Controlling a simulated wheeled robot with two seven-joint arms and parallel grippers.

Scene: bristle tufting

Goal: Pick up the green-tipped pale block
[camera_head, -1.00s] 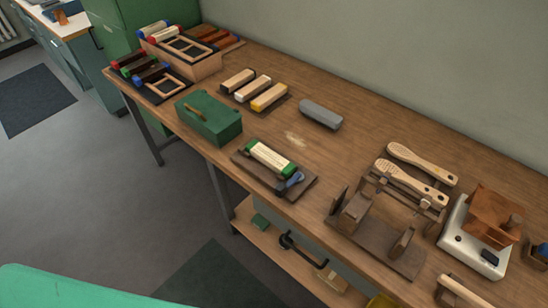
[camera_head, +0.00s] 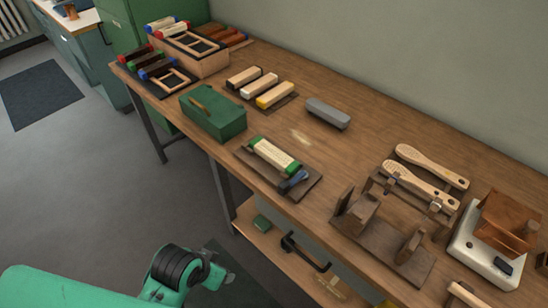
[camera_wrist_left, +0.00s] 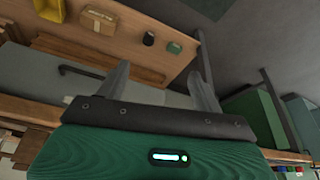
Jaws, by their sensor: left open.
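The green-tipped pale block (camera_head: 276,154) lies lengthwise on a dark wooden board (camera_head: 310,186) near the bench's front edge in the head view. A blue-grey clamp-like piece (camera_head: 294,181) is at its near right end. My left arm shows low in the head view, below and left of the block, in front of the bench. In the left wrist view my left gripper (camera_wrist_left: 160,84) has its two fingers spread apart with nothing between them. I cannot make out the block in that view. My right gripper is not in view.
A green box (camera_head: 213,114) stands left of the block's board. Several pale blocks (camera_head: 259,85) and a grey bar (camera_head: 328,113) lie behind. A wooden fixture (camera_head: 385,243) with brushes stands to the right. A lower shelf (camera_head: 262,238) and a drawer handle (camera_head: 305,252) lie below the benchtop.

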